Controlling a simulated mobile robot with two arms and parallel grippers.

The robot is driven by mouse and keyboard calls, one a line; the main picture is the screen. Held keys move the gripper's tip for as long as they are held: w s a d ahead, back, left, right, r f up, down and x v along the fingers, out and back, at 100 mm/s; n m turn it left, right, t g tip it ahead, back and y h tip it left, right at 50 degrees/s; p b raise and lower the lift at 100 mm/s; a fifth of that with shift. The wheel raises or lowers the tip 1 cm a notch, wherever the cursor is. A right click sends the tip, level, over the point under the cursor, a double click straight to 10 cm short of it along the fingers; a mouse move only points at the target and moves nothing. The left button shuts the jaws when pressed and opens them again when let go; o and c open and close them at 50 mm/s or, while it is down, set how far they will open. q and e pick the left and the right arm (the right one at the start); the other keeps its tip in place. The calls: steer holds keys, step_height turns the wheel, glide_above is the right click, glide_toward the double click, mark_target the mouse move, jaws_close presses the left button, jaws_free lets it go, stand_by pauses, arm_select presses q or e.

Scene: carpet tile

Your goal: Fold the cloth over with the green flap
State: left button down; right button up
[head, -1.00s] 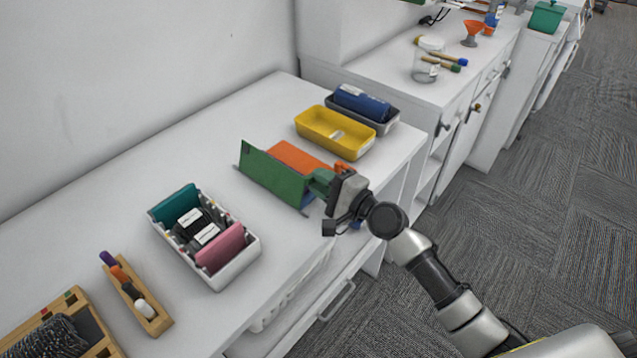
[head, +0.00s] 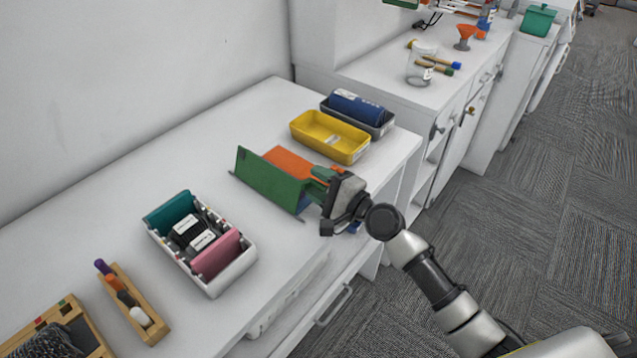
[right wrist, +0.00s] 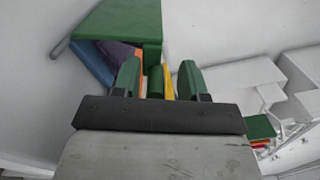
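The cloth lies near the front edge of the white counter. Its green flap (head: 268,181) stands up steeply, and an orange part (head: 288,160) lies flat behind it. My right gripper (head: 321,182) is at the flap's right end. In the right wrist view the gripper (right wrist: 158,80) has its green fingers apart, with a narrow green piece between them that neither finger clearly touches. The green flap (right wrist: 125,22) shows beyond the fingers there, with blue, purple and orange parts beneath it. The gripper hides part of the cloth. My left gripper is not in view.
A yellow tray (head: 330,150) and a grey tray with a blue roll (head: 357,104) stand behind the cloth. A white organiser (head: 235,275) stands to its left, then a wooden marker holder (head: 153,325). The counter between organiser and wall is clear.

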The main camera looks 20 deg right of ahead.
steer(key=shift+f, duration=0.1)
steer(key=shift+s+d+f, duration=0.1)
steer(key=shift+s, duration=0.05)
steer(key=b+v, duration=0.2)
steer(key=v, duration=0.8)
steer(key=shift+s+d+b, duration=0.15)
steer(key=shift+s+b, duration=0.05)
steer(key=shift+b, duration=0.1)
steer(key=s+d+f+n+g+h, duration=0.2)
steer(key=f+h, duration=0.1)
steer(key=f, duration=0.8)
steer(key=s+d+f+n+g+h, duration=0.2)
steer(key=s+f, duration=0.1)
steer(key=f, duration=0.9)
steer(key=s+d+f+n+g+h, duration=0.1)
steer(key=s+d+f+h, duration=0.15)
steer(key=f, duration=0.85)
steer(key=s+f+n+g+h, duration=0.2)
steer(key=s+f+n+g, duration=0.3)
steer(key=s+f, duration=0.85)
steer(key=s+a+f+n+g, duration=0.1)
steer(key=s+f+n, duration=0.2)
steer(key=s, duration=0.6)
steer(key=s+a+f+n+g+h, duration=0.1)
steer(key=s+f+n, duration=0.3)
steer(key=s, duration=0.6)
steer(key=shift+a+f+n+g, duration=0.2)
steer(key=shift+a+n+g, duration=0.2)
steer(key=shift+a+g, duration=0.3)
